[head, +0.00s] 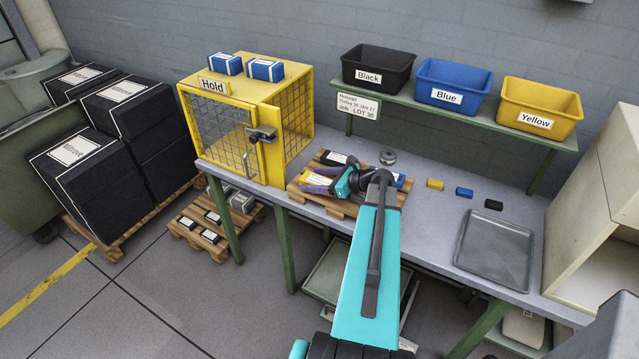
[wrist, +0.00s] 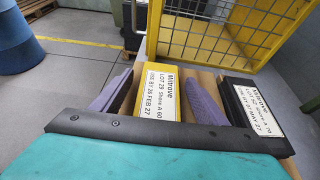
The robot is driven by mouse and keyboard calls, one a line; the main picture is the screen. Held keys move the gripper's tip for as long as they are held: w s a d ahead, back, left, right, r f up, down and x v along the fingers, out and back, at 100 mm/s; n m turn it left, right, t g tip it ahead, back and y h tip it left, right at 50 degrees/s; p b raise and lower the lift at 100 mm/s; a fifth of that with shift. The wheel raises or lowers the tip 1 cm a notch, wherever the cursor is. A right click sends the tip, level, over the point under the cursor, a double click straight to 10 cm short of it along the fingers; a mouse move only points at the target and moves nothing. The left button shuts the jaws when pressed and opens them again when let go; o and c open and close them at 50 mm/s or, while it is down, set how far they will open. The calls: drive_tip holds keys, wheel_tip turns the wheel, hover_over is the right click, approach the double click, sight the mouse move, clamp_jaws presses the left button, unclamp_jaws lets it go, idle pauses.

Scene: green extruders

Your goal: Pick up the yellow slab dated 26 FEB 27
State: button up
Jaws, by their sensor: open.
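The yellow slab (wrist: 157,100) lies on the wooden pallet (head: 342,207). In the wrist view its white label reads Mitrove, LOT 29, Shore A 60, USE BY 26 FEB 27. My gripper (wrist: 161,76) is open, with one purple finger on each side of this slab. Narrow gaps seem to show beside the slab, so I cannot tell that either finger touches it. The slab's near end is hidden behind the gripper's dark bar.
A black slab (wrist: 258,118) dated 27 MAY 27 lies right of the right finger. The yellow Hold cage (head: 298,93) stands close behind the pallet. Black (head: 375,90), blue (head: 455,112) and yellow (head: 522,127) bins stand on the shelf. A grey tray (head: 494,253) lies at the right.

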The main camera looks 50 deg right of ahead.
sight(318, 181)
idle(0.3)
drive_tip(key=c, duration=1.3)
drive_tip(key=shift+r, duration=0.15)
drive_tip(key=shift+c, duration=0.2)
drive_tip(key=shift+r+b, duration=0.6)
drive_tip(key=shift+r, duration=0.35)
drive_tip(key=shift+s+a+r+b, duration=0.1)
drive_tip(key=shift+s+r+b, duration=0.35)
drive_tip(key=shift+s+r, duration=0.15)
drive_tip(key=s+b, duration=0.1)
drive_tip(key=s, duration=0.4)
drive_tip(key=s+a+r+b, duration=0.1)
drive_tip(key=s, duration=0.3)
drive_tip(key=s+b, duration=0.1)
drive_tip(key=s, duration=0.4)
drive_tip(key=shift+s+a+r+b, duration=0.15)
drive_tip(key=shift+s+r+b, duration=0.15)
drive_tip(key=shift+s+b, duration=0.05)
